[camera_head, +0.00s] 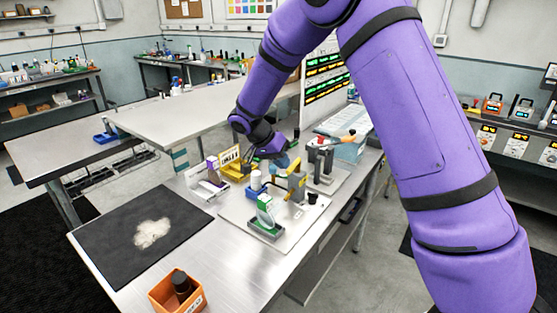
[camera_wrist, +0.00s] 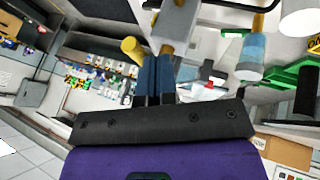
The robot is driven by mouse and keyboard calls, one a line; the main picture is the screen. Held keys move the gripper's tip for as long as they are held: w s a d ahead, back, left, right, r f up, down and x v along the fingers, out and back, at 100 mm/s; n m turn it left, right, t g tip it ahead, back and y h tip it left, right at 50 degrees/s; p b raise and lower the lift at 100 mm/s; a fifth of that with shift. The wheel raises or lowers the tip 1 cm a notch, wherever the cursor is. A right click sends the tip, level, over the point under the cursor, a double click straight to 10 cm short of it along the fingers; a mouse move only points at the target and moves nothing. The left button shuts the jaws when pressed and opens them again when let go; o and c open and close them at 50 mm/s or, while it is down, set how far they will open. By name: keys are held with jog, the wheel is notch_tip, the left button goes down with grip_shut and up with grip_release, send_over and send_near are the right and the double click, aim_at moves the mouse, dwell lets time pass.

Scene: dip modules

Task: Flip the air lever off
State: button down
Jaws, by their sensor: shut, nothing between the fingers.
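A yellow upright part (camera_head: 297,184) stands on the light board of the bench in the head view. I cannot tell for sure that it is the air lever. In the wrist view a yellow round-ended piece (camera_wrist: 132,47) shows just left of my gripper's dark blue fingers (camera_wrist: 159,66), with a grey block (camera_wrist: 177,22) beyond the tips. I cannot tell whether the fingers touch either. The fingers are shut together with nothing between them. In the head view my wrist comes down behind the yellow part, and the fingertips are not clear. The lever's position cannot be read.
A green-based module (camera_head: 265,225) and a white cylinder (camera_head: 257,179) stand near the yellow part. Grey posts (camera_head: 320,163) rise to its right. A dark mat (camera_head: 120,222) with pale powder and an orange bin (camera_head: 176,292) are at the front left.

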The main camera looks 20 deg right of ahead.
jog(key=shift+s+d+n+t, duration=0.1)
jog(key=shift+s+n+t, duration=0.2)
jog(key=shift+n+t, duration=0.15)
jog(key=s+n+t, duration=0.1)
jog(key=n, duration=0.1)
jog(key=d+n+t, duration=0.1)
jog(key=n, duration=0.1)
jog(key=shift+s+d, duration=0.1)
jog(key=shift+s, duration=0.3)
jog(key=shift+s+d+n+t+y, duration=0.3)
jog(key=shift+d+n+t+y, duration=0.2)
jog(key=shift+d+n, duration=0.55)
jog(key=shift+s+d+n+t+y, duration=0.25)
jog(key=shift+d+n+t+y, duration=0.3)
jog(key=shift+n, duration=0.75)
jog(key=shift+s+d+n+t+y, duration=0.35)
jog(key=shift+d+n+t, duration=0.25)
jog(key=shift+d+n, duration=0.45)
jog(key=shift+w, duration=0.1)
jog(key=shift+a, duration=0.1)
